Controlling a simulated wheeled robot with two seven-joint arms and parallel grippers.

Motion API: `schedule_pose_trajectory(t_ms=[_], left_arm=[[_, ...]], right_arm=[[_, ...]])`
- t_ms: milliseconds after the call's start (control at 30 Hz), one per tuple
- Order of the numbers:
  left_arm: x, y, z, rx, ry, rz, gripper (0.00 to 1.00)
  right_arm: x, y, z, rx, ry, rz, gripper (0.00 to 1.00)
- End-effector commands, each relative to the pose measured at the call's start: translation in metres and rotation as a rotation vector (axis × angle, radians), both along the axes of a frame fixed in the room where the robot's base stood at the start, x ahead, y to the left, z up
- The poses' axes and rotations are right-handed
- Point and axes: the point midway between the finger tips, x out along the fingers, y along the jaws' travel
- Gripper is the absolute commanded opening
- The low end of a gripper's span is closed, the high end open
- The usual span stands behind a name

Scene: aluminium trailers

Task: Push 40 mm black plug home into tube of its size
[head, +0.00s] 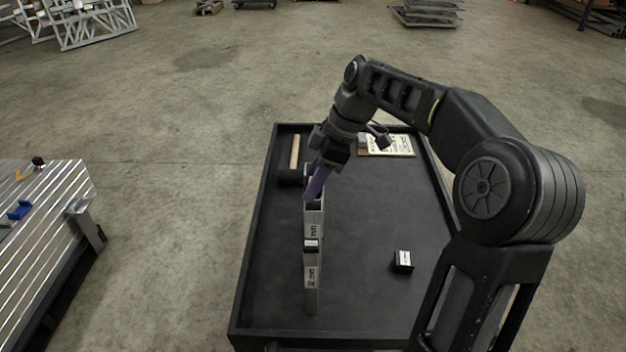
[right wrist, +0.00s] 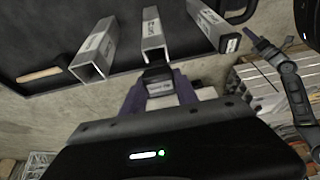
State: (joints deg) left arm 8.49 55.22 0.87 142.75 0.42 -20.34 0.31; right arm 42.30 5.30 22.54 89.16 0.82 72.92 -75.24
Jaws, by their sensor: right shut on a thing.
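My right gripper (head: 309,197) is shut on a black plug (right wrist: 158,80) with a pale label, between purple fingers. The plug is at the open mouth of the middle grey square tube (right wrist: 154,38). I cannot tell whether it touches or enters it. The tubes appear to stand upright in a row. The far tube (right wrist: 97,48) has an open mouth. The near tube (head: 312,282) has a black plug (head: 311,244) at its top. Another black plug (head: 403,261) lies loose to the right. My left gripper (right wrist: 254,36) seems to show, small, in the right wrist view.
The black cart top (head: 365,210) has a raised rim. A mallet (head: 294,155) lies at its back left and a printed board (head: 390,145) at the back. A ribbed aluminium trailer bed (head: 45,235) stands left, across a floor gap. The cart's right-middle is mostly clear.

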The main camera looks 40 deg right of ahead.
Motion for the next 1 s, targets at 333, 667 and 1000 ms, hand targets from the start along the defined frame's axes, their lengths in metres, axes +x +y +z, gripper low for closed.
schedule_pose_trajectory(t_ms=[333,667,1000], left_arm=[[0.002,-0.001,-0.019,-0.005,-0.007,-0.002,0.00],[0.004,-0.002,-0.028,-0.008,-0.011,-0.004,0.00],[0.004,-0.002,-0.029,-0.008,-0.011,-0.004,0.00]], right_arm=[[0.000,0.000,-0.026,0.000,0.000,0.001,0.00],[0.000,0.000,-0.039,0.000,0.000,0.000,0.00],[-0.001,0.000,-0.043,0.001,0.008,0.001,0.00]])
